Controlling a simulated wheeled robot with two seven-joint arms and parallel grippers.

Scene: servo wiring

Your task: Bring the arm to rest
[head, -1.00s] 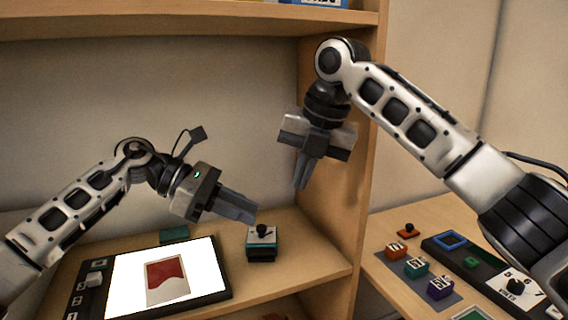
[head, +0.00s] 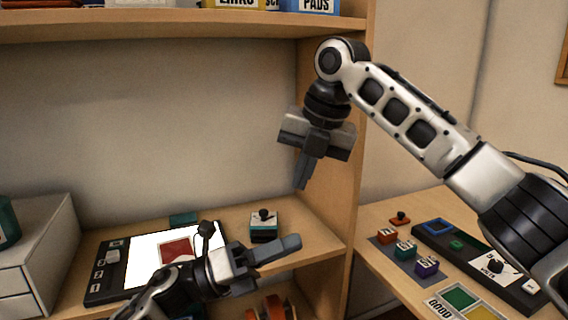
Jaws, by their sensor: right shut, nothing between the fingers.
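My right gripper (head: 302,184) hangs with its fingers pointing down in front of the shelf unit's right side panel. Its fingers are together and nothing is between them. My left gripper (head: 272,268) is low over the front of the lower shelf, pointing right. Its fingers look apart, with nothing seen between them. Its wrist covers part of the lit panel (head: 143,262), which shows a red and pale picture (head: 176,251).
A small teal-based box with a black knob (head: 263,228) stands behind my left gripper. A white drawer unit (head: 38,245) is at left. At right, a side table holds orange (head: 387,236), teal (head: 406,250) and purple (head: 427,265) blocks and a black panel (head: 440,241). Orange items (head: 272,305) sit below.

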